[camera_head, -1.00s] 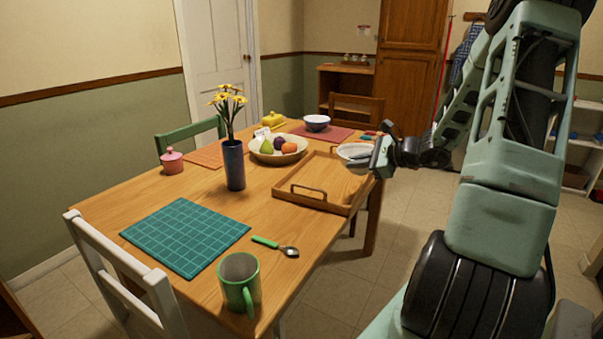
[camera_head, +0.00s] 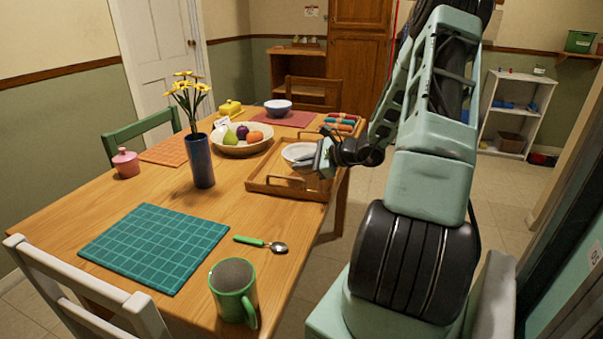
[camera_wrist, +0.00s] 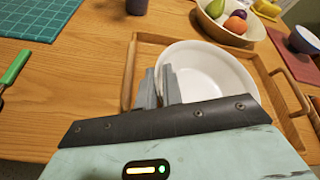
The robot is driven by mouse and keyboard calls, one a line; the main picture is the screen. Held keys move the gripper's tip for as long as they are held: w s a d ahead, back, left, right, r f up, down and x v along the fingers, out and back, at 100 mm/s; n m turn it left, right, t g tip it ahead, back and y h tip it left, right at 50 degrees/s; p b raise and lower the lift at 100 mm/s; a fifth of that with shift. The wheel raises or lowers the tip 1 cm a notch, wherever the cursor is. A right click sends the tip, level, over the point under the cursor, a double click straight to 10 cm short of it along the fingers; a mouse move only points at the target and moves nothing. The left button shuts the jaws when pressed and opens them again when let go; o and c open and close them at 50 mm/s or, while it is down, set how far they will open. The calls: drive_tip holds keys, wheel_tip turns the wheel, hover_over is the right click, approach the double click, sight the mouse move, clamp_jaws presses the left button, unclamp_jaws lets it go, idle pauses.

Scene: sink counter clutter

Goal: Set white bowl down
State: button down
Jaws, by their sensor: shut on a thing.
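The white bowl (camera_head: 299,153) is over the right part of the wooden tray (camera_head: 262,180) in the head view. In the wrist view the white bowl (camera_wrist: 208,68) is upright and looks empty, with the wooden tray (camera_wrist: 150,42) around and below it. My gripper (camera_wrist: 158,88) is shut on the bowl's near-left rim; in the head view my gripper (camera_head: 322,160) is at the bowl's right side. I cannot tell whether the bowl's base touches the tray.
A fruit bowl (camera_head: 238,148) stands just behind the tray, and a blue vase (camera_head: 199,160) with yellow flowers to its left. A rolled striped cloth (camera_head: 342,122) lies behind the bowl. A green mug (camera_head: 234,290), a spoon (camera_head: 262,243) and a teal mat (camera_head: 155,245) lie nearer.

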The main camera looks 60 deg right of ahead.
sight(302, 172)
drive_tip(key=shift+f, duration=1.4)
drive_tip(key=shift+f, duration=0.15)
drive_tip(key=c, duration=1.8)
unclamp_jaws()
drive_tip(key=shift+r, duration=0.2)
drive_tip(key=v, duration=1.2)
drive_tip(key=shift+f, duration=0.15)
